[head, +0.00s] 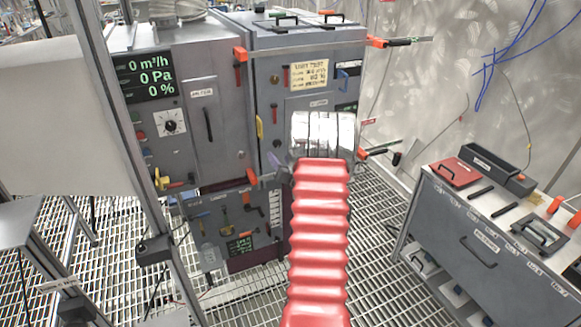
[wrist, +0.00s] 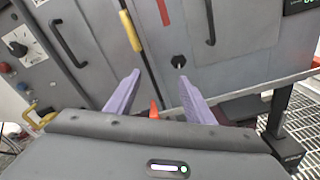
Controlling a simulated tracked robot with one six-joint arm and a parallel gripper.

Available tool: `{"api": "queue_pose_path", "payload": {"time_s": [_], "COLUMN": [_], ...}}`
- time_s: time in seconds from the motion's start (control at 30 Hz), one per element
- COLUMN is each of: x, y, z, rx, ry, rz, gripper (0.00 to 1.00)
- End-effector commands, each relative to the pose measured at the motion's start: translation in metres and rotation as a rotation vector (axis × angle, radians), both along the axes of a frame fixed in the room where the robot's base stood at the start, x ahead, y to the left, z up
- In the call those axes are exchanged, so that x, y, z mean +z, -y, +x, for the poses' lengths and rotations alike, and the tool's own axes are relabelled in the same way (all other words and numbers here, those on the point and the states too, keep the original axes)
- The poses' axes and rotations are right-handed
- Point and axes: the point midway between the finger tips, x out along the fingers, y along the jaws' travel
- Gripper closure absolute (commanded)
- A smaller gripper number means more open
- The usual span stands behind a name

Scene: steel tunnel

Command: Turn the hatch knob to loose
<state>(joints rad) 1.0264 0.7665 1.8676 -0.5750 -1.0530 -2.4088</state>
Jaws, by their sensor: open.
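A small black knob (wrist: 178,62) sits on the grey panel of the right cabinet, just beyond my fingertips in the wrist view. The right fingertip appears just below the knob in the picture, and the knob is not between the fingers.
A yellow bar handle (wrist: 130,31) and a red bar (wrist: 162,12) are near the knob. A dark handle (wrist: 210,22) stands to its right. An orange-red piece (wrist: 154,110) shows between the fingers, lower down. A tool bench (head: 480,235) stands at right over grating floor.

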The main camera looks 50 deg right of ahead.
Motion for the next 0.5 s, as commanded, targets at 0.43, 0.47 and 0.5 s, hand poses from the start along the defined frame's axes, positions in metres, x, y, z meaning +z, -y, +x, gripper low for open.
{"api": "queue_pose_path", "payload": {"time_s": [0.43,0.47,0.5], "x": [0.086,0.091,0.098], "y": [-0.105,-0.114,-0.124], "z": [0.059,0.061,0.062], "rx": [-0.078,-0.086,-0.098], "ry": [0.074,0.079,0.088], "rz": [0.494,0.529,0.574], "gripper": [0.52,0.52,0.52]}}
